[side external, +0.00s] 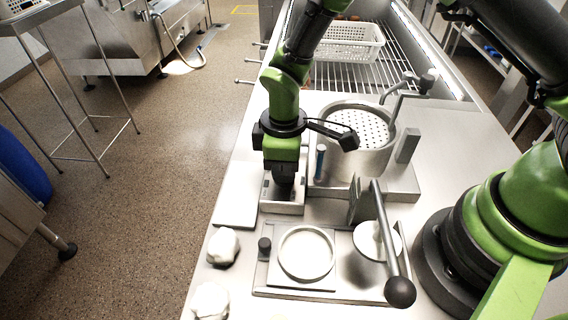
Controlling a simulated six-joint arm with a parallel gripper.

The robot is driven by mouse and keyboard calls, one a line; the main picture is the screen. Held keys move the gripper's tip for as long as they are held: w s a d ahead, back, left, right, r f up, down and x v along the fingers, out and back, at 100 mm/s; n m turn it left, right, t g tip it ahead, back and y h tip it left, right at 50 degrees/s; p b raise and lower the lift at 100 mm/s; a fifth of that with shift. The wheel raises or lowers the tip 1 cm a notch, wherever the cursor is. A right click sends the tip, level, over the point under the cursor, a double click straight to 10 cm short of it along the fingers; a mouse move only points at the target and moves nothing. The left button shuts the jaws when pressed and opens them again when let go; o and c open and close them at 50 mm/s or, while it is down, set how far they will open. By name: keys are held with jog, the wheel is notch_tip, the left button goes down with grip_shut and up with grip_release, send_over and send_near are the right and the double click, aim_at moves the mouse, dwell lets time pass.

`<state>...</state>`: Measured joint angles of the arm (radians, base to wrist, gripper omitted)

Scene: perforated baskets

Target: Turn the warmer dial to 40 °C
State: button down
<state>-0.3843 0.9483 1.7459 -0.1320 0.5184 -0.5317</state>
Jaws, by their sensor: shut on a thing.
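My gripper (284,187) points straight down over a small metal box (283,208) at the middle of the bench. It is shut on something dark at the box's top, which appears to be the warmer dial. The fingers hide most of the dial, and its scale and setting cannot be read. To the right of the gripper is a round steel pot (352,158) with a perforated disc (366,127) inside, which looks like the warmer.
A blue-handled tool (320,162) stands between gripper and pot. In front are a plate with a round white mould (306,253), a lever with a black ball (400,291) and white lumps (223,246). A white basket (349,41) sits on the rack behind.

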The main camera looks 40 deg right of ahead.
jog(key=c, duration=1.1)
grip_release()
notch_tip(320, 180, up, 10)
jog(key=shift+r, duration=0.1)
jog(key=s+d+r+m+t+y, duration=0.1)
jog(key=s+d+r+m, duration=0.2)
jog(key=r, duration=0.2)
jog(key=s+d+r+m+t, duration=0.2)
jog(key=s+r, duration=0.1)
jog(key=r, duration=0.2)
jog(key=s+d+r+m+t+y, duration=0.1)
jog(key=s+d+r+m, duration=0.2)
jog(key=r, duration=0.2)
jog(key=s+m+t, duration=0.1)
jog(key=s, duration=0.1)
jog(key=s+d+r+m+t, duration=0.1)
jog(key=s+m, duration=0.1)
jog(key=s, duration=0.1)
jog(key=s+m+t, duration=0.1)
jog(key=s+m, duration=0.1)
jog(key=shift+s+d+r, duration=0.3)
jog(key=shift+d+r, duration=0.05)
jog(key=shift+d, duration=0.05)
